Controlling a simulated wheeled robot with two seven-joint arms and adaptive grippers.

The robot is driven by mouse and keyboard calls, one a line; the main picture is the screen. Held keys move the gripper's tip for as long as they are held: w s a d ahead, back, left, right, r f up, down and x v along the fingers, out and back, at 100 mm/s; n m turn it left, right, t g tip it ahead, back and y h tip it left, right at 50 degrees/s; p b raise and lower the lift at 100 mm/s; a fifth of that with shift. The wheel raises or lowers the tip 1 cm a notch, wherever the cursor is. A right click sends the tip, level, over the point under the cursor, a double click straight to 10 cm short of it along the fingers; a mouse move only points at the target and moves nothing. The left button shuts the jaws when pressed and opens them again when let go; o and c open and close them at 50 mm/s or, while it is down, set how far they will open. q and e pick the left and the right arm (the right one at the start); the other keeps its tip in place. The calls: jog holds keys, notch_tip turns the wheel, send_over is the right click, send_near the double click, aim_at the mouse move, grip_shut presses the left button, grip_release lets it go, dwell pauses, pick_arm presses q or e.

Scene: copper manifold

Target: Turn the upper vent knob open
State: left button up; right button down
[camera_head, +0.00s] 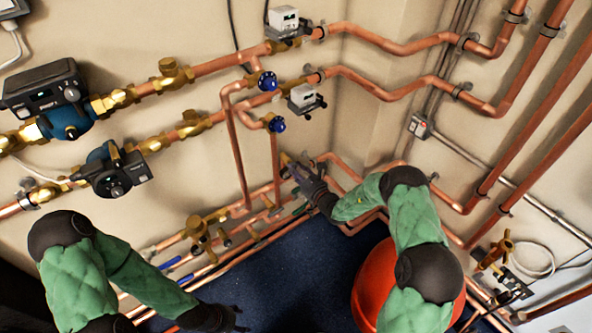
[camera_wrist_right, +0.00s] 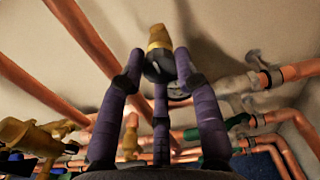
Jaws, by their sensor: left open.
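Two blue round knobs sit on the copper pipework in the head view, an upper one (camera_head: 267,81) and a lower one (camera_head: 277,124). I cannot tell whether either is the vent knob. My right gripper (camera_head: 292,169) is at a brass fitting on the wall, below both blue knobs. In the right wrist view its purple fingers (camera_wrist_right: 158,65) lean inward around a brass fitting (camera_wrist_right: 158,38) with a dark round end. Whether they touch or grip it is unclear. My left gripper (camera_head: 228,316) is open and low, over the dark blue floor, partly cut off by the lower picture edge.
Copper pipes (camera_head: 385,90) run along both walls. Two dark pumps (camera_head: 48,95) (camera_head: 110,170) are at the left. A red rounded vessel (camera_head: 372,285) stands beneath my right arm. Brass valves (camera_head: 198,228) sit on the lower pipes. The dark blue floor (camera_head: 290,265) between the arms is clear.

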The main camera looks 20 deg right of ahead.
jog(key=shift+r+n, duration=0.15)
jog(key=shift+n, duration=0.25)
jog(key=n, duration=2.3)
jog(key=shift+a+f+p, duration=0.25)
jog(key=shift+f+p, duration=0.05)
jog(key=shift+p, duration=0.1)
jog(key=shift+s+n, duration=0.1)
jog(key=shift+n, duration=0.2)
jog(key=shift+f, duration=0.1)
